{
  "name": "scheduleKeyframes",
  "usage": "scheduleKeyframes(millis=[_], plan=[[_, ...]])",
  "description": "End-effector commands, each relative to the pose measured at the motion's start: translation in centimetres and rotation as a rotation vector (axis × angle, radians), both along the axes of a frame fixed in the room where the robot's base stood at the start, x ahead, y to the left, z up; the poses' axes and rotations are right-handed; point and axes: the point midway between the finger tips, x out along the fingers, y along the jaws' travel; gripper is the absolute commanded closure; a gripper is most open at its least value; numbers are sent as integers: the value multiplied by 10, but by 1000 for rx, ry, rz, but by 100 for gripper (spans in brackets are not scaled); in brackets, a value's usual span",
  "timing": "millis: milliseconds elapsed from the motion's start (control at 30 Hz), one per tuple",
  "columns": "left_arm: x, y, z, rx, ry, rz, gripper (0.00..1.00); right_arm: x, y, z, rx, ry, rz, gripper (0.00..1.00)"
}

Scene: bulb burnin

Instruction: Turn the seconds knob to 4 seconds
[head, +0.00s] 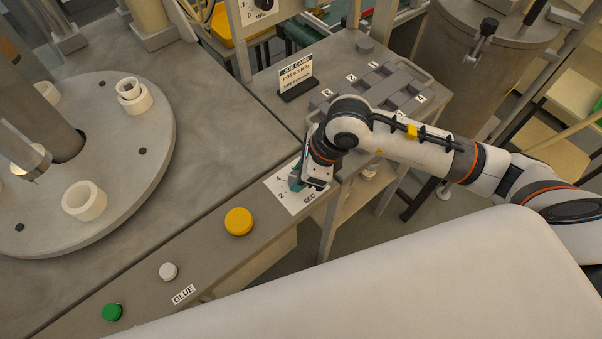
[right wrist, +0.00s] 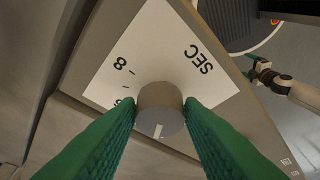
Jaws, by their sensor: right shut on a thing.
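The seconds knob (right wrist: 161,108) is a grey cylinder with a white pointer line on its top, on a white dial plate (right wrist: 150,45) marked SEC. In the right wrist view the line points toward the bottom of the picture; the 8 mark and part of another number show. My right gripper (head: 302,184) is shut on the knob, with a green finger (right wrist: 100,135) on each side. In the head view it hides most of the knob; 4 and 2 show on the plate (head: 275,182). A small gripper (right wrist: 258,72), apparently my left, shows in the right wrist view; its jaws are too small to read.
A yellow button (head: 238,221), a white button (head: 168,271) and a green button (head: 112,312) sit along the panel. A round plate (head: 110,130) with white rings is at left. A job card (head: 296,74) stands behind my right gripper.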

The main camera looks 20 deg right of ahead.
Motion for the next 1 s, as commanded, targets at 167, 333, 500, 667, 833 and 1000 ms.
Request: scheduleKeyframes(millis=[167,333,500,667,833,1000], plan=[[0,0,-2,0,0,0,11,1,0,1,0,-4,-28,88],[0,0,-2,0,0,0,11,1,0,1,0,-3,-35,88],[0,0,-2,0,0,0,11,1,0,2,0,-3,-35,88],[0,0,-2,0,0,0,11,1,0,1,0,-3,-35,53],[0,0,-2,0,0,0,11,0,0,1,-1,-2,-33,44],[0,0,-2,0,0,0,11,0,0,1,-1,-1,-33,44]])
